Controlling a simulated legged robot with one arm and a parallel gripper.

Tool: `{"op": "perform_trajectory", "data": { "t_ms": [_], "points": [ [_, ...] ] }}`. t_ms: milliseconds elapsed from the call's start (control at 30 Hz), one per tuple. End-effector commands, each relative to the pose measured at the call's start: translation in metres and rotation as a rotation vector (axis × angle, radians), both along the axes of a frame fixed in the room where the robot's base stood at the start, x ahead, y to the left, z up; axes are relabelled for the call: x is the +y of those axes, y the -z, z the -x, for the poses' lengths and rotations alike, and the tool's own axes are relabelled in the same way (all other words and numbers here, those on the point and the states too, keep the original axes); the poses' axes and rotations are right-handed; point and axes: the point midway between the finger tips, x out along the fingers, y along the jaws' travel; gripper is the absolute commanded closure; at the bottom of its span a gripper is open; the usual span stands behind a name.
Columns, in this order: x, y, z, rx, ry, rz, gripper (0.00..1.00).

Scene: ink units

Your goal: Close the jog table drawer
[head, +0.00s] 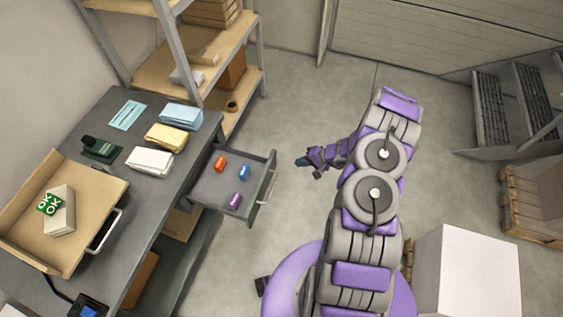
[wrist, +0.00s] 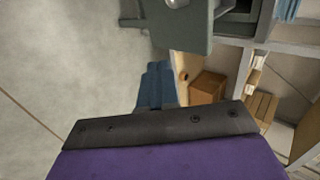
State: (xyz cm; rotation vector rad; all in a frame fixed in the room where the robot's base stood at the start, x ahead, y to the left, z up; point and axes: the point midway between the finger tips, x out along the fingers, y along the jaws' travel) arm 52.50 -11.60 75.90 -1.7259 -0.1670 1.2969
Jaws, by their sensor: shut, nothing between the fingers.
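The jog table (head: 193,146) is grey and stands at the left in the head view. Its grey drawer (head: 216,186) is pulled out toward the right, with a handle bar (head: 268,188) on its front. Orange (head: 220,162), blue (head: 244,172) and purple (head: 235,200) small items lie in it. My gripper (head: 301,162) is shut and empty, to the right of the drawer front and apart from it. In the wrist view its blue fingers (wrist: 155,85) are together, and a grey panel (wrist: 178,28), apparently the drawer front, is just beyond them.
A wooden tray (head: 92,190) with an OK-marked block sits on the table, beside paper stacks (head: 165,136). A shelf unit (head: 190,78) stands behind. A white box (head: 466,270), a pallet (head: 535,200) and metal steps (head: 510,108) are at the right. Floor between drawer and arm is clear.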

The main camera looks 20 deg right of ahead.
Motion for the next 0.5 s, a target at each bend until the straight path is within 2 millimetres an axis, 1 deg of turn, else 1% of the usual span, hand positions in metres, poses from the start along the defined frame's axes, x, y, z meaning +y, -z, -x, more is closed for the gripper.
{"op": "perform_trajectory", "data": {
  "t_ms": [33,100,300,500],
  "points": [
    [0.007,0.009,-0.004,0.002,-0.004,0.0,1.0],
    [0.015,0.02,-0.009,0.003,-0.005,-0.001,1.0],
    [0.037,0.045,-0.026,0.002,-0.004,-0.002,1.0],
    [0.058,0.043,-0.042,-0.001,-0.003,-0.002,1.0]
  ]
}}
